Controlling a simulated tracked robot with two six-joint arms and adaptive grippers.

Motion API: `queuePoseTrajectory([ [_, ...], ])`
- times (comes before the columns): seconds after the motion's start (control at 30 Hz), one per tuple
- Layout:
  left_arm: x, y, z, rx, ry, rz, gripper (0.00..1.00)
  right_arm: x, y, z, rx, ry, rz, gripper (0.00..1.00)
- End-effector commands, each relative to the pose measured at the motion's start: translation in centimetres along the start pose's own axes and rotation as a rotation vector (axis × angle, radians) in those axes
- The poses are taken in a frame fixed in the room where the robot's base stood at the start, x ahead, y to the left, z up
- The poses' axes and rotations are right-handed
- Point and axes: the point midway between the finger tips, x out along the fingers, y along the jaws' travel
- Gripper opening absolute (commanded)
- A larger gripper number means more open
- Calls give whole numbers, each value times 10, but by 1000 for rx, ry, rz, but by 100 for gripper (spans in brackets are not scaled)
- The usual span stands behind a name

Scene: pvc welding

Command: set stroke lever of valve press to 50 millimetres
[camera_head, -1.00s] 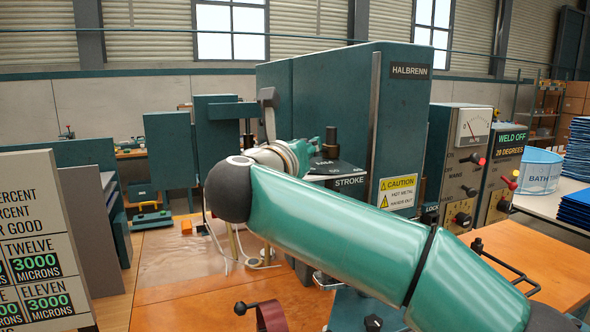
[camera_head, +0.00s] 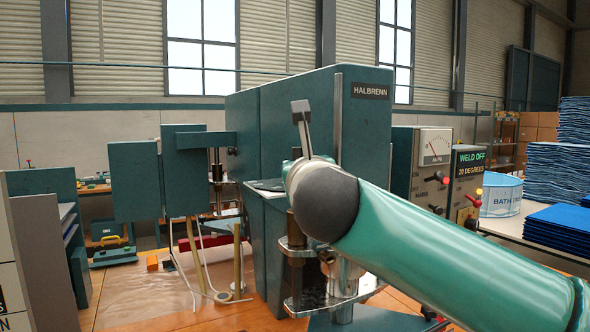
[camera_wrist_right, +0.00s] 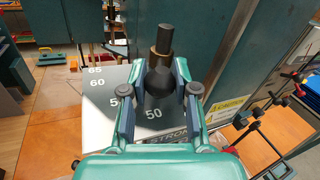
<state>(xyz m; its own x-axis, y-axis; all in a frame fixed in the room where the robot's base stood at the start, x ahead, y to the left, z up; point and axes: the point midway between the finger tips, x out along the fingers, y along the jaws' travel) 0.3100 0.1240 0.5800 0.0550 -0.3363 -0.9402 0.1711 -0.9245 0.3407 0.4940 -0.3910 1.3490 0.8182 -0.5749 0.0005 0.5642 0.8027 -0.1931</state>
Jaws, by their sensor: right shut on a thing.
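The valve press (camera_head: 365,120) is a tall teal cabinet marked HALBRENN. In the right wrist view, my right gripper (camera_wrist_right: 161,77) is shut on the stroke lever (camera_wrist_right: 163,40), around its black ball. A brass collar and black post rise above the ball. The scale plate (camera_wrist_right: 98,88) below shows 65, 60, a partly hidden number starting with 5, and 50. The ball is just above the 50 in the picture; the lever's exact setting is hidden by the gripper. In the head view, my right arm hides the lever and the gripper. My left gripper is not in view.
A meter box (camera_head: 432,150) and a control box reading WELD OFF (camera_head: 468,175) stand right of the press. A clear sheet (camera_head: 150,297) covers the bench at left.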

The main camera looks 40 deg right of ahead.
Motion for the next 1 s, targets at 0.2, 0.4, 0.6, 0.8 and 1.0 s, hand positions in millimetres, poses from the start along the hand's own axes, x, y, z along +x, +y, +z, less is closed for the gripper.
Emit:
queuePoseTrajectory([
  [0.2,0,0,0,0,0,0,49,0,-4,0,1,0,-9,0],
  [0.4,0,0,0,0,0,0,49,0,-4,0,1,1,-9,34],
  [0.6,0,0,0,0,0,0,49,0,-2,0,0,1,-5,61],
  [0.8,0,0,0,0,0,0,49,0,-1,0,0,1,-2,61],
  [1.0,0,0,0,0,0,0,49,-8,0,0,1,-1,0,61],
])
